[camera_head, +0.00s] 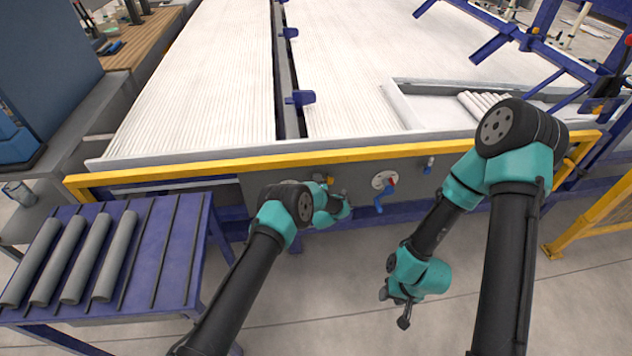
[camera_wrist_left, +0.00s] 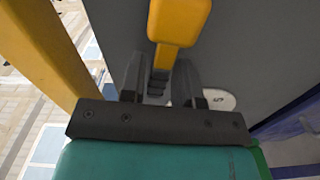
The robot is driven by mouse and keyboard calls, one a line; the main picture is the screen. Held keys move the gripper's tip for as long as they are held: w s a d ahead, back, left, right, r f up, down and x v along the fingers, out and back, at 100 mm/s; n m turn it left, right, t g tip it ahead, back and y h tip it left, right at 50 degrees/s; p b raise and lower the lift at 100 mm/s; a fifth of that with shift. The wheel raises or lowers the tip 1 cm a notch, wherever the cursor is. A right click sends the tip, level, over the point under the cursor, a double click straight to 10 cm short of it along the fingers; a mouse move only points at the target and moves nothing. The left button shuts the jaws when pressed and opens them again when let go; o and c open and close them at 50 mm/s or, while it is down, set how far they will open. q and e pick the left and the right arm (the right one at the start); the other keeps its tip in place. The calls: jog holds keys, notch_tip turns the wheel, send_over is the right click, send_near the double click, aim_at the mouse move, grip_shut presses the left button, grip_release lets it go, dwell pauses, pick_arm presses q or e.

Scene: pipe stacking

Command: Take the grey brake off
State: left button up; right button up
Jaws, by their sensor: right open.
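The dark grey control panel (camera_head: 270,187) runs under the yellow rail of the roller table. My left gripper (camera_head: 342,207) is close in front of it, by a small yellow-orange part (camera_head: 327,181). In the left wrist view, a yellow rounded handle (camera_wrist_left: 178,22) stands just beyond the fingertips (camera_wrist_left: 160,65). A dark grey ribbed piece (camera_wrist_left: 157,86) shows between the fingers; I cannot tell whether it is the grey brake or whether they clamp it. My right gripper (camera_head: 395,308) is open and empty, low over the floor, away from the panel.
A round pale plate with a blue and red lever (camera_head: 384,190) is right of my left gripper. A smaller blue and white part (camera_head: 428,165) is further right. Several grey pipes (camera_head: 68,258) lie on the blue rack at left. The yellow rail (camera_head: 270,160) runs above the panel.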

pick_arm(q)
jog(key=shift+o, duration=0.9)
jog(key=s+d, duration=0.2)
jog(key=s, duration=1.5)
jog(key=shift+s, duration=0.1)
